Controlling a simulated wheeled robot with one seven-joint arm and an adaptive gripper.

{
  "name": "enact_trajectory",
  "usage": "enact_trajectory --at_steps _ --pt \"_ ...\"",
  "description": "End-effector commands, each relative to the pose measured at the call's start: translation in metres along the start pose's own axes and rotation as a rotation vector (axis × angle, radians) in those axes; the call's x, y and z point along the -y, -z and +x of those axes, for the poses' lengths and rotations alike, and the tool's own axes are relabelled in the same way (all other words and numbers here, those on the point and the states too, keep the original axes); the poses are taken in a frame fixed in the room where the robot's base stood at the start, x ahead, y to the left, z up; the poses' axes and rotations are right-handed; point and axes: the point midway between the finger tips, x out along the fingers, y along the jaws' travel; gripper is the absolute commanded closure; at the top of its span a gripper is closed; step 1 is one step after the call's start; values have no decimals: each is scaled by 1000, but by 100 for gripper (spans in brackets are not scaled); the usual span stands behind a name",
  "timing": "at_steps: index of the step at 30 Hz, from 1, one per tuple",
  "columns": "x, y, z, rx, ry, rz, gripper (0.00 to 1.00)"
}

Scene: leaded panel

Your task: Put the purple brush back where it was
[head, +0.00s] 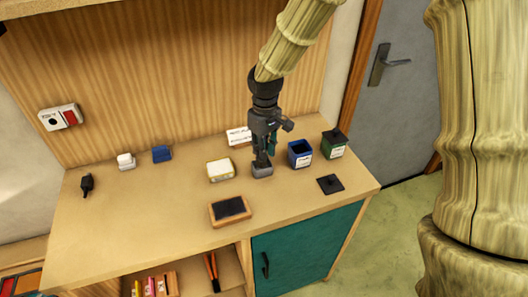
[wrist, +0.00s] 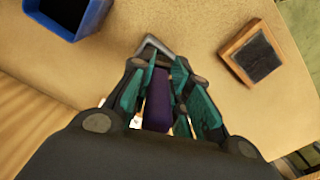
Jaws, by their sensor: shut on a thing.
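The purple brush (wrist: 158,100) shows in the wrist view between the teal fingers of my gripper (wrist: 160,82), which is shut on it. In the head view my gripper (head: 263,160) points down over a small grey holder (head: 262,171) on the worktop. The brush is mostly hidden by the fingers there. A grey rim of the holder (wrist: 153,44) shows just beyond the fingertips in the wrist view. I cannot tell whether the brush's lower end is inside the holder or just above it.
A blue open container (head: 300,154) and a green container with a dark top (head: 334,146) stand right. A black square lid (head: 330,184), yellowish-white box (head: 221,170) and wood-framed dark pad (head: 231,209) lie nearby. A white label card (head: 239,137) is behind. The worktop's left front is clear.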

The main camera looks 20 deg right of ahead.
Motion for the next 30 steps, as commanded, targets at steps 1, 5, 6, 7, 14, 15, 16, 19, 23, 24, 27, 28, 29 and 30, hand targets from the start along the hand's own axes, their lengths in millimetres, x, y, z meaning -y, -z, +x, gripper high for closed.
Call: enact_trajectory --at_steps 1,5,6,7,14,15,16,19,23,24,27,28,29,30 --pt "-2 2 0 0 0 0 100" --pt "-7 6 5 3 1 0 100" --pt "-7 6 9 4 0 -1 100" --pt "-7 6 12 3 0 -2 100" --pt "-7 6 32 1 0 -1 100" --pt "-7 6 34 1 0 -1 100" --pt "-7 6 35 0 0 -1 100" --pt "-7 6 36 0 0 -1 100" --pt "-7 6 36 0 0 -1 100" --pt "-7 6 37 0 0 -1 100" --pt "-7 6 39 0 0 -1 100" --pt "-7 6 39 0 0 -1 100" --pt "-7 6 39 0 0 -1 78" --pt "-7 6 39 0 0 -1 70"
